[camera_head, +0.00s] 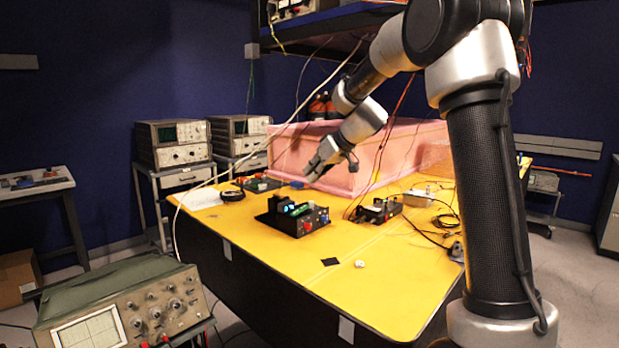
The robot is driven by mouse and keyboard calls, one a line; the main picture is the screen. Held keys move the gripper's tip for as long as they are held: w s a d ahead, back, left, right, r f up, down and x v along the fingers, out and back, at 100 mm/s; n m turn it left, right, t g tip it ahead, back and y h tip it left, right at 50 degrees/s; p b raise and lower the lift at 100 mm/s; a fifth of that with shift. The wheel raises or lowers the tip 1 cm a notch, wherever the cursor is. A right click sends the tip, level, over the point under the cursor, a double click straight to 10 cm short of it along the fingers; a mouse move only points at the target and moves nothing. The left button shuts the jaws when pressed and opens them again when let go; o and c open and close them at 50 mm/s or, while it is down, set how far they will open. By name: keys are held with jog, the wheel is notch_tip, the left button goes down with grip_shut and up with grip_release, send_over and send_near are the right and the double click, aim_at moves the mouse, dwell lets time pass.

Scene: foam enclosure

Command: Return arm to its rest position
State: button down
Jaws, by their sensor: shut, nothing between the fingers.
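My arm rises at the right of the view, bends at the top and reaches down and left over the yellow table (385,285). My gripper (309,176) is at the end of the arm, in front of the pink foam enclosure (400,152) and above the table. It is shut and looks empty. It points down and left, and its fingertips are small in the view. Part of the enclosure is hidden behind my arm.
A black device with green and red parts (297,217) stands below my gripper, with another (377,210) to its right. Cables hang and lie about. A shelf (330,22) overhangs the back. An oscilloscope (125,310) is at front left. The table's front is mostly clear.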

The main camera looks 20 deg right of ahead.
jog(key=s+d+f+m+g, duration=0.2)
jog(key=s+f+m+g, duration=0.15)
jog(key=s+f, duration=0.35)
jog(key=s+d+r+h, duration=0.1)
jog(key=s+d, duration=0.1)
jog(key=s, duration=1)
jog(key=s+d+r+m+h, duration=0.1)
jog(key=s+d+h, duration=0.1)
jog(key=s, duration=0.9)
jog(key=s+d+r+m+h, duration=0.1)
jog(key=s+d+r+h, duration=0.1)
jog(key=s, duration=1)
jog(key=shift+s+d, duration=0.3)
jog(key=shift+d, duration=0.6)
jog(key=shift+r+t, duration=0.1)
jog(key=shift+t, duration=0.15)
